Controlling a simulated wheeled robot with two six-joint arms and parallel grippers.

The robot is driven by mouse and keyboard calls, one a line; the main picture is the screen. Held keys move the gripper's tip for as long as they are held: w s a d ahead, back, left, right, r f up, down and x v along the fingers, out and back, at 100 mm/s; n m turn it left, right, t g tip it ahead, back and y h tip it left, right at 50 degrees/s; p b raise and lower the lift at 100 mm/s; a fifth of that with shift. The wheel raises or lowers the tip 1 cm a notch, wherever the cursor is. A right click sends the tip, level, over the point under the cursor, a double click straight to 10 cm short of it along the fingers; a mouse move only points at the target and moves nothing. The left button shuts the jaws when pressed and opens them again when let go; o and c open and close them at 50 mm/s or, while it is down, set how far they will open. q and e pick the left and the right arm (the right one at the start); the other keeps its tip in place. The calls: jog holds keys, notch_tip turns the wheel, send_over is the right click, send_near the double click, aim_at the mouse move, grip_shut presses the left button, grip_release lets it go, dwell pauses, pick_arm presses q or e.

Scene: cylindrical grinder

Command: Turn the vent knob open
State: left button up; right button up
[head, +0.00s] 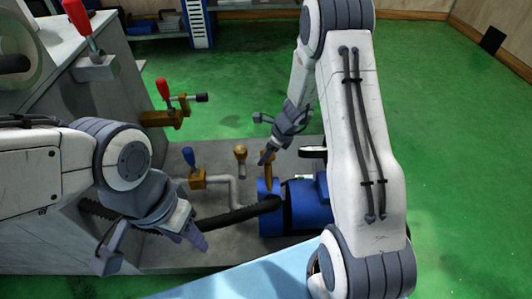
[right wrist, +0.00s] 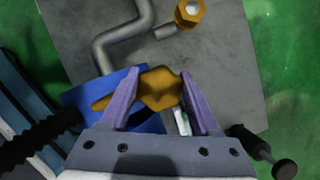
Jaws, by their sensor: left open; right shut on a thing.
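The vent knob appears to be the brass lobed knob (right wrist: 160,88) on top of the blue pump (head: 290,212). In the head view its brass part (head: 268,172) stands upright at the pump's left end. My right gripper (head: 268,156) comes down over it from above. In the right wrist view the purple fingers (right wrist: 161,100) stand on either side of the knob and are shut on it. A brass tip sticks out to the left past the left finger. My left gripper (head: 152,245) is open and empty at the lower left, away from the knob.
A blue-handled brass valve (head: 197,180) and another brass fitting (head: 240,153) stand left of the pump on the grey base. A black hose (head: 235,214) runs to the pump. Red-handled levers (head: 163,90) are on the machine at left. Green floor (head: 460,130) is open at right.

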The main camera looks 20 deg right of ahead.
jog(key=n+p, duration=0.2)
jog(key=n+g+p, duration=0.1)
jog(key=n+p, duration=0.1)
jog(key=p, duration=0.1)
jog(key=n+g+y+p, duration=0.1)
jog(key=n+p, duration=0.1)
jog(key=shift+s+r+p, duration=0.1)
jog(key=shift+r+p, duration=0.15)
jog(key=shift+p, duration=0.1)
jog(key=shift+n+g+p, duration=0.4)
jog(key=shift+n+p, duration=0.35)
jog(key=shift+n, duration=0.35)
jog(key=n+g+p, duration=0.1)
jog(key=n, duration=0.1)
jog(key=shift+s+f+n, duration=0.1)
jog(key=shift+f+n, duration=0.05)
jog(key=shift+n, duration=0.25)
jog(key=n+g+p, duration=0.1)
jog(key=n, duration=0.1)
jog(key=shift+n, duration=0.3)
jog(key=n+g+h, duration=0.1)
jog(key=n, duration=0.3)
jog(key=shift+s+f+p, duration=0.1)
jog(key=shift+s+p, duration=0.05)
jog(key=shift+p, duration=0.15)
jog(key=shift+h, duration=0.3)
jog(key=o, duration=1.4)
